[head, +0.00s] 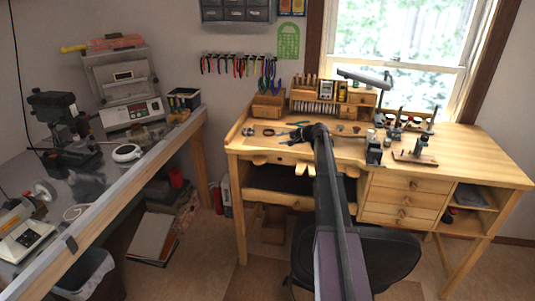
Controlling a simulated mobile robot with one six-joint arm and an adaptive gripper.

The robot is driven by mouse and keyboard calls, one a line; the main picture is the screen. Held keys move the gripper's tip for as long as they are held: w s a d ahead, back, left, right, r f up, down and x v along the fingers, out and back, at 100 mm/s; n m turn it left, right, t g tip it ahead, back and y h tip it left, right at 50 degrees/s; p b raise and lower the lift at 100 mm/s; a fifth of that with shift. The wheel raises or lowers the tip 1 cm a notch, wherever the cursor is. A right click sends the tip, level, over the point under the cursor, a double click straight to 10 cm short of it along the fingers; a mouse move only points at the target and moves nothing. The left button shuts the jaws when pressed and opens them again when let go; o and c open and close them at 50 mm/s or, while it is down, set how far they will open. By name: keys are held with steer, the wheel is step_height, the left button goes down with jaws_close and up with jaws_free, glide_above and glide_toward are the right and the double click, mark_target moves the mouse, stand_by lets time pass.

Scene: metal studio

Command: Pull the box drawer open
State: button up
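A wooden workbench (485,160) stands under the window. A small wooden organiser box with little drawers (360,98) stands on its back edge; its drawers look shut. A lower wooden box (268,106) sits left of it. The bench's right side has a stack of wooden drawers with knobs (405,199), which look shut. I cannot tell which of these is the box drawer. My arm reaches from the bottom middle over the bench. My gripper (311,132) is at its far end, in front of the organiser box and apart from the drawer stack. Its fingers are too small and dark to read.
Small tools and stands (415,150) crowd the bench top's right half. A dark chair (385,255) stands before the bench. A second table (90,185) with machines is on the left. Plier racks hang on the wall. Some floor between the tables is clear.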

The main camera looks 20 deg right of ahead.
steer(key=s+a+f+n+g+p, duration=0.1)
steer(key=s+a+n+g, duration=0.1)
steer(key=s+a, duration=0.4)
steer(key=shift+s+a+g+p, duration=0.3)
steer(key=shift+s+a+p, duration=0.1)
steer(key=shift+a, duration=1.15)
steer(key=shift+f, duration=0.1)
steer(key=s+a+f+n+g+h, duration=0.2)
steer(key=s+a+f, duration=0.1)
steer(key=s+a, duration=0.45)
steer(key=s+a+f+n+g+h, duration=0.1)
steer(key=s+a+f+n+g, duration=0.1)
steer(key=s+a, duration=0.6)
steer(key=s+a+f+n+g+h, duration=0.1)
steer(key=s+a+n+h, duration=0.1)
steer(key=s, duration=0.8)
steer(key=s+a+f+n+g+h, duration=0.1)
steer(key=s+a+n+g+h, duration=0.1)
steer(key=s, duration=0.8)
steer(key=shift+s+a+f+n+g+h, duration=0.3)
steer(key=shift+f+h, duration=0.1)
steer(key=shift+h, duration=0.3)
steer(key=shift+w, duration=0.1)
